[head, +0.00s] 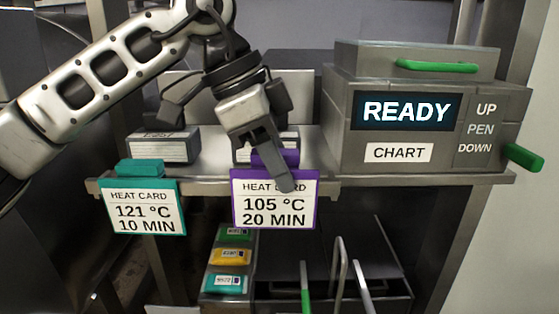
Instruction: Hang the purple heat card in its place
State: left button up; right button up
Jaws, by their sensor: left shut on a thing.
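The purple-framed heat card (240,213) reads 105 °C, 20 MIN and is upright in front of the shelf edge. My left gripper (281,178) comes down from above and is shut on the card's purple tab (262,159). One finger covers part of the card's upper right. Whether the card touches or rests on the shelf edge cannot be told. A teal heat card (114,213), reading 121 °C, 10 MIN, hangs at the shelf edge to the left. My right gripper is not in view.
The metal shelf (399,181) carries a chart box (340,135) with a READY display and green handles at the right. A grey labelled block (163,150) stands behind the teal card. Below are a rack of coloured packs (229,256) and upright handles.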

pick_arm(q)
jog(key=shift+f+b, duration=0.6)
jog(key=shift+f, duration=0.15)
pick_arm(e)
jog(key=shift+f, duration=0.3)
pick_arm(q)
jog(key=o, duration=1)
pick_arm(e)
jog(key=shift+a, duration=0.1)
pick_arm(q)
jog(key=shift+a+r, duration=0.15)
jog(key=shift+r, duration=0.25)
jog(key=v, duration=1.5)
jog(key=shift+a, duration=0.1)
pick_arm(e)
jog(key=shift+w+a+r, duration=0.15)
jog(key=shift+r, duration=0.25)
